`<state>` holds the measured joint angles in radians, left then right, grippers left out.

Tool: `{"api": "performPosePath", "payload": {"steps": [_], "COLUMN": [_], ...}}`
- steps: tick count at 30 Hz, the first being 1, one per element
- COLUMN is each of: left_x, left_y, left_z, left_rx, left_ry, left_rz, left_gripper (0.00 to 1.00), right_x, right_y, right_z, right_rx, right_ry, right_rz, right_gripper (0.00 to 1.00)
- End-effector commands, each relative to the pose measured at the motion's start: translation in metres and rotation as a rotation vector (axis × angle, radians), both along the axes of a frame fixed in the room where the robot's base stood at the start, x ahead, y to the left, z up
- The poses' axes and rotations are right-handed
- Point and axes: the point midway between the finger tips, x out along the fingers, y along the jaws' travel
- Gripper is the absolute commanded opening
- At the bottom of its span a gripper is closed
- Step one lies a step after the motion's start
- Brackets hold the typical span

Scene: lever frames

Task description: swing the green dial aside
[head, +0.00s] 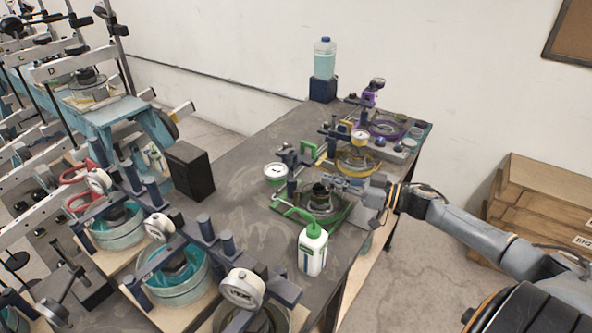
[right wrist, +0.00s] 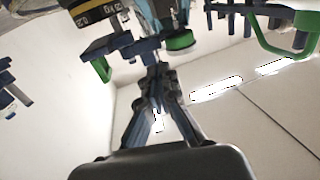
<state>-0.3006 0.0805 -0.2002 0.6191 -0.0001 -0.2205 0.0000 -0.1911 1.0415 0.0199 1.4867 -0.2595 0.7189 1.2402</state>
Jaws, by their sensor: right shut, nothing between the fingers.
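The green dial (head: 276,171), a round white face with a green rim, stands at the left side of the green lever frame on the grey table in the head view. In the right wrist view a round green-rimmed part (right wrist: 180,40), which looks like this dial, shows just beyond the fingertips. My right gripper (head: 334,181) reaches in from the right over the green frame, to the right of the dial and apart from it in the head view. In the right wrist view its fingers (right wrist: 158,76) are together and empty. My left gripper is not in view.
A green tray (head: 339,219) bears the frame, with a green handle (head: 292,211) at its front left. A white bottle (head: 312,252) stands in front. Yellow (head: 359,138) and purple (head: 369,98) devices stand behind. Teal-pot frames (head: 173,278) crowd the left.

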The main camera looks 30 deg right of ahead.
Motion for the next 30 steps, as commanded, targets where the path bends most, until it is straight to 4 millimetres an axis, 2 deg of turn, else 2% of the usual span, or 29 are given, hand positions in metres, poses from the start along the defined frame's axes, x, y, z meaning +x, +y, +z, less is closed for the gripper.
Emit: {"api": "performPosePath", "payload": {"steps": [9, 15, 21, 30], "left_x": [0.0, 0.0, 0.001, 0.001], "left_y": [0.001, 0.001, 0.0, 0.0], "left_z": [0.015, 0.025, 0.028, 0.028], "left_rx": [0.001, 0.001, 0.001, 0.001], "left_ry": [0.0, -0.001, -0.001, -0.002], "left_rz": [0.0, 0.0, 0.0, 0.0], "left_gripper": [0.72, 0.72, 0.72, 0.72], "right_x": [0.047, 0.069, 0.078, 0.079], "right_y": [0.032, 0.047, 0.053, 0.054], "right_z": [0.005, 0.003, 0.001, 0.0], "right_rx": [0.002, 0.003, 0.001, -0.001], "right_ry": [-0.005, -0.001, 0.001, 0.001], "right_rz": [-0.001, -0.003, -0.002, -0.002], "right_gripper": [0.0, 0.0, 0.0, 0.0]}}
